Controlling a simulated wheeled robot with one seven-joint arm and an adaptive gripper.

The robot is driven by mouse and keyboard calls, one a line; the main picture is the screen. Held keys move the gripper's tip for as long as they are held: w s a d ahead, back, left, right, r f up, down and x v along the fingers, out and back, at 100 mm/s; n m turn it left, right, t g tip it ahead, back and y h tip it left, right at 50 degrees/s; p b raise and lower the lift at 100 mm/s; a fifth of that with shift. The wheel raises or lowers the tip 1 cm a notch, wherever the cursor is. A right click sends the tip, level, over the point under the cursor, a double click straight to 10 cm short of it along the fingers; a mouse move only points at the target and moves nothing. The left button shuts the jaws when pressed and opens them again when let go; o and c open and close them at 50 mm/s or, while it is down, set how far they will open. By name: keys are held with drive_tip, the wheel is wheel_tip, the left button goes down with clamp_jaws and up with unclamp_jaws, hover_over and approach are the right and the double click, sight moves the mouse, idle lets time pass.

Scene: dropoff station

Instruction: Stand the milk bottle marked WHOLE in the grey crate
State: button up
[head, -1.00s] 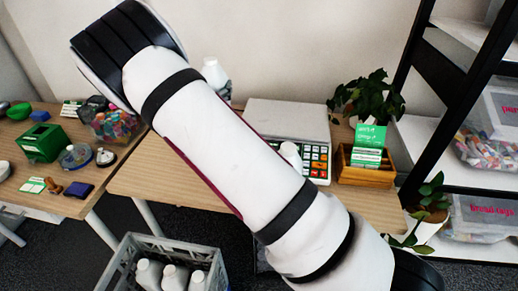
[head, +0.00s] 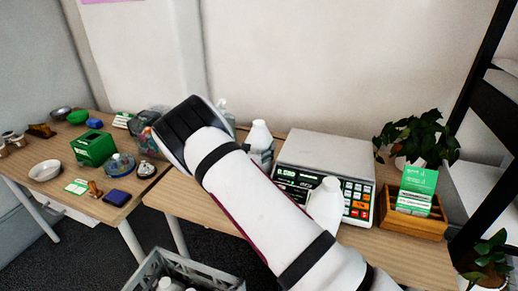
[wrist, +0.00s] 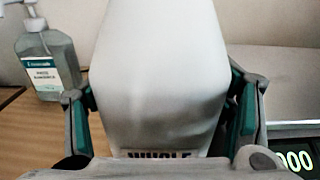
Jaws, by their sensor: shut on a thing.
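The white milk bottle marked WHOLE (wrist: 155,75) fills the middle of the wrist view, its lettering partly cut off at the lower edge. My gripper (wrist: 160,108) is shut on it, with one green-padded finger on each side. In the head view the held bottle (head: 259,134) shows above the table just left of the scale; my arm hides much of the gripper. I cannot tell whether its base touches the table. The grey crate (head: 204,270) is at the bottom of the head view, partly cut off, with white bottles (head: 170,285) inside.
Another white bottle (head: 325,204) stands in front of the scale (head: 325,155). A sanitizer bottle (wrist: 50,62) stands left of the held bottle. A wooden card box (head: 413,215) and a plant (head: 418,137) are at right. A second table (head: 58,190) holds small items.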

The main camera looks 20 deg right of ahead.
drive_tip(key=shift+f, duration=0.3)
drive_tip(key=o, duration=1.1)
